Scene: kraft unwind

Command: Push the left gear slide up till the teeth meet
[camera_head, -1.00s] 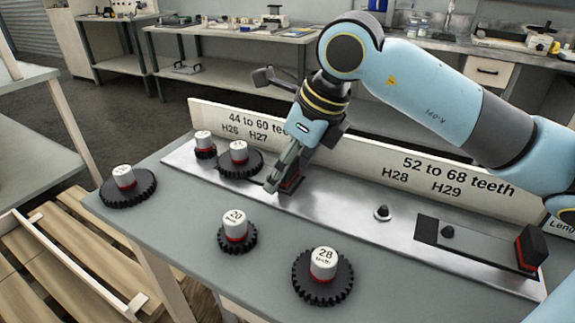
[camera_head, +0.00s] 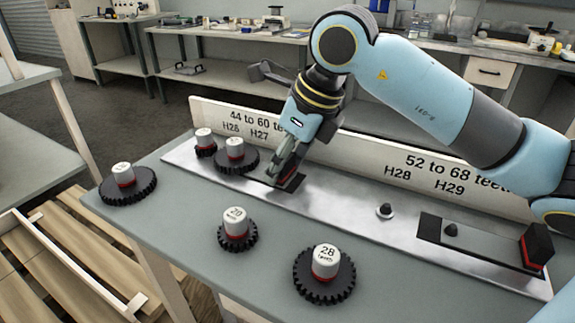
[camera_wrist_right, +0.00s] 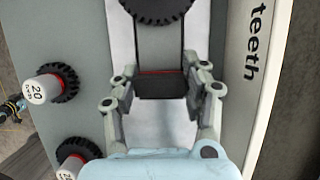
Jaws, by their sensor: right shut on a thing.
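The left gear slide is a dark bar on the metal plate (camera_head: 330,208). It carries a black gear with a white-capped hub (camera_head: 236,150); the gear's edge also shows at the top of the right wrist view (camera_wrist_right: 158,8). A smaller black gear with a white cap (camera_head: 205,138) stands just left of it. The teeth look very close; I cannot tell if they touch. My right gripper (camera_head: 280,177) is shut on the slide's dark, red-edged end block (camera_wrist_right: 162,85), which sits between its fingers (camera_wrist_right: 162,92). My left gripper is not in view.
Loose gears marked 20 (camera_head: 236,232) and 28 (camera_head: 326,268), and another (camera_head: 124,180), stand on the table front. The right slide (camera_head: 475,247) and a bare peg (camera_head: 385,211) are on the plate. A labelled white board (camera_head: 375,160) stands behind.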

